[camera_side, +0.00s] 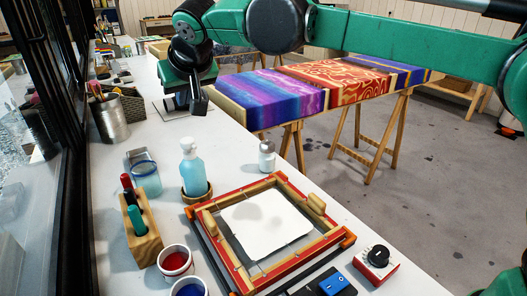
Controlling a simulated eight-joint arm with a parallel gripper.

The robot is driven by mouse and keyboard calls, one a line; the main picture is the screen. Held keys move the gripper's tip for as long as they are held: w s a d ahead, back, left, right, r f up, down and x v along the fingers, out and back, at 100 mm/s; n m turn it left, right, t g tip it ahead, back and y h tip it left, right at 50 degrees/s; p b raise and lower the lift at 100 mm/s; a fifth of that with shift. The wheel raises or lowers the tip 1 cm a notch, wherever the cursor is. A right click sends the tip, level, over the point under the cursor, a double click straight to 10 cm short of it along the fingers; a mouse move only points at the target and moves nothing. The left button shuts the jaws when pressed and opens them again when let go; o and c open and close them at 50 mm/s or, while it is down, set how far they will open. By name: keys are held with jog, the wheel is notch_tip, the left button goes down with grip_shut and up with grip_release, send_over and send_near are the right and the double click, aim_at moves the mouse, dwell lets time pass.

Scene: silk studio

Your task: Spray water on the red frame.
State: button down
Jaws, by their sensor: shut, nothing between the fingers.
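The red frame (285,269) lies flat at the front of the white table, with a white panel and two wooden handles inside it. A bottle of light blue liquid with a white top (193,170) stands upright in a round wooden holder behind the frame's left corner. A small white-grey bottle (266,156) stands behind the frame. My gripper (199,106) hangs above the table's far part, behind and apart from the bottles. It is shut and holds nothing.
A wooden block with markers (142,236), a jar of blue liquid (147,178) and pots of red (175,262) and blue paint stand left of the frame. A control box with a black knob (376,262) is at right. Painted silk (270,96) is stretched on trestles behind.

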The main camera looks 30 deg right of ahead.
send_over(188, 144)
notch_tip(188, 144, down, 5)
notch_tip(188, 144, down, 3)
jog(key=shift+f, duration=0.65)
